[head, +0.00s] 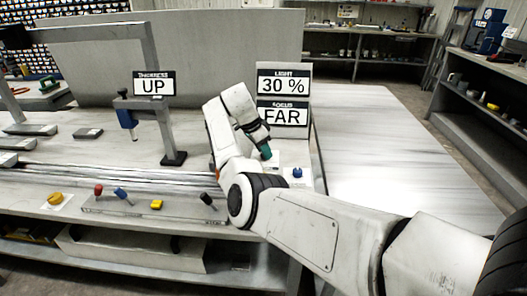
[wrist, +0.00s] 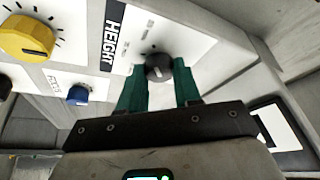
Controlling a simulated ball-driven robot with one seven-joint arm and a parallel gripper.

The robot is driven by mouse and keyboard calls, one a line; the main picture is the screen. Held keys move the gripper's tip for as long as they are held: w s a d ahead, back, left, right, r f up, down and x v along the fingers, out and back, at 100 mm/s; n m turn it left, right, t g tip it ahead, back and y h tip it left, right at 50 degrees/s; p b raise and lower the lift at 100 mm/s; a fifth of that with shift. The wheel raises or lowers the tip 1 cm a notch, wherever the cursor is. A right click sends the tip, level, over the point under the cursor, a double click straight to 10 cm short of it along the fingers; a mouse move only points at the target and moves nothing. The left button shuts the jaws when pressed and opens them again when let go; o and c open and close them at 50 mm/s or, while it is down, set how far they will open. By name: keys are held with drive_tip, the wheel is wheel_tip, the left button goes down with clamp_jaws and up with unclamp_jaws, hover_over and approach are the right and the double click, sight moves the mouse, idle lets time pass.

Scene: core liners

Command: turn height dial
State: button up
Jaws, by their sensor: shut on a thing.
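The height dial (wrist: 158,66) is a dark round knob on a white panel, beside a black label reading HEIGHT (wrist: 113,30) in the wrist view. A small pale mark shows on the dial's face. My gripper (wrist: 158,84) has green fingers, one on each side of the dial, and it is shut on the dial. In the head view my gripper (head: 266,152) reaches down onto the bench top, near the sign stack. The dial itself is hidden there behind my gripper and arm.
A blue knob (wrist: 78,95) and a yellow dial (wrist: 27,36) sit near the height dial. Signs read UP (head: 154,87), 30 % (head: 283,83) and FAR (head: 282,117). Several coloured controls line the bench front. A grey gantry post (head: 165,120) stands left of my arm.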

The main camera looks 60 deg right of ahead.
idle(0.3)
drive_tip(key=o, duration=1.1)
drive_tip(key=shift+c, duration=0.2)
drive_tip(key=v, duration=1)
drive_tip(key=shift+r, duration=0.4)
drive_tip(key=shift+w+a, duration=0.1)
drive_tip(key=shift+a, duration=0.05)
